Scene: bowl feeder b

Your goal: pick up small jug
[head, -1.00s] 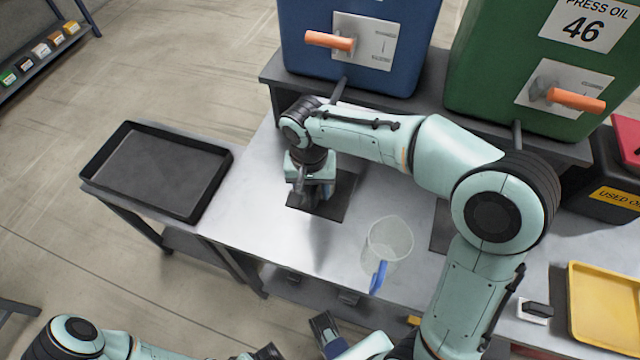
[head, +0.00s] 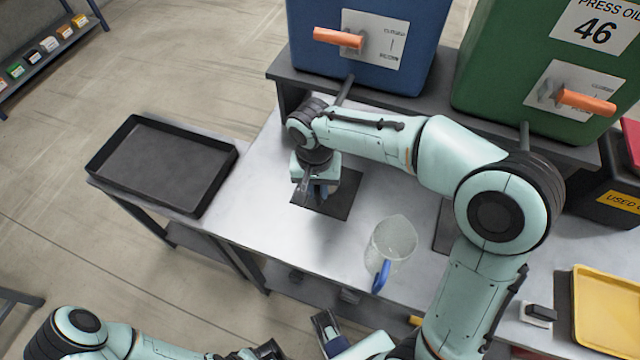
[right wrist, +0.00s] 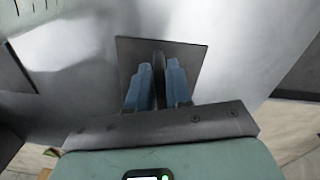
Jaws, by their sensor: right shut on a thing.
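A clear jug (head: 392,238) with a blue handle (head: 381,276) stands upright on the metal table, apart from my right gripper. My right gripper (head: 318,192) points down at the dark square mat below the blue tank's spout. In the right wrist view its two blue fingers (right wrist: 158,88) are close together around a narrow dark thing (right wrist: 158,72). I cannot tell whether that thing is part of a small jug; the hand hides most of it in the head view. My left arm is only partly in view at the bottom edge, and its finger state is unclear.
The dark mat (head: 345,200) lies on the table (head: 255,215). The blue tank (head: 365,30) and green tank (head: 540,60) stand on a raised shelf behind. A black tray (head: 165,165) is at the left and a yellow tray (head: 606,310) at the right.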

